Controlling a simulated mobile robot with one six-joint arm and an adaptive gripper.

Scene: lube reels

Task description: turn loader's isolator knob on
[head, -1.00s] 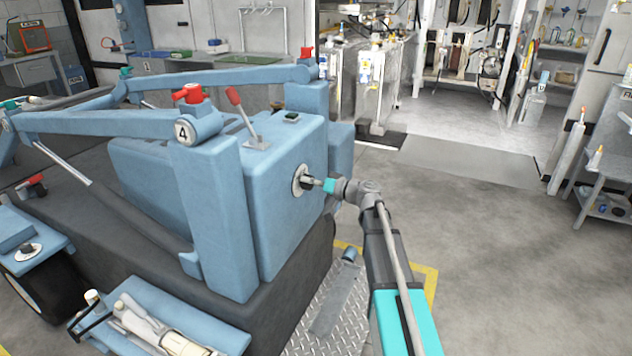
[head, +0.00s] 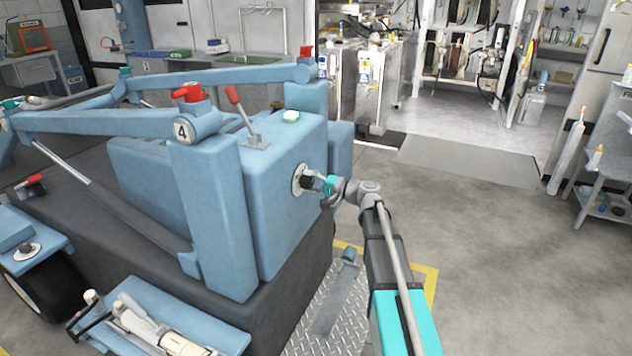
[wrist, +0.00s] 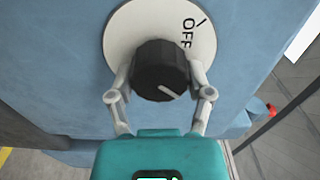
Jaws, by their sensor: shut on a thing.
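The isolator knob (wrist: 160,70) is black and round, with a white pointer line on its face. It sits on a white dial plate (wrist: 120,35) on the blue side of the loader (head: 285,215). OFF and a tick mark show at the plate's upper right in the wrist view. The pointer line slants to the lower right, away from that tick. Any other label is hidden. My gripper (wrist: 160,88) is shut on the knob, one finger on each side. In the head view my gripper (head: 315,182) meets the dial on the loader's side.
Blue loader arms (head: 110,123) spread to the left. A tread-plate step (head: 310,325) lies below. Open floor (head: 490,250) is to the right.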

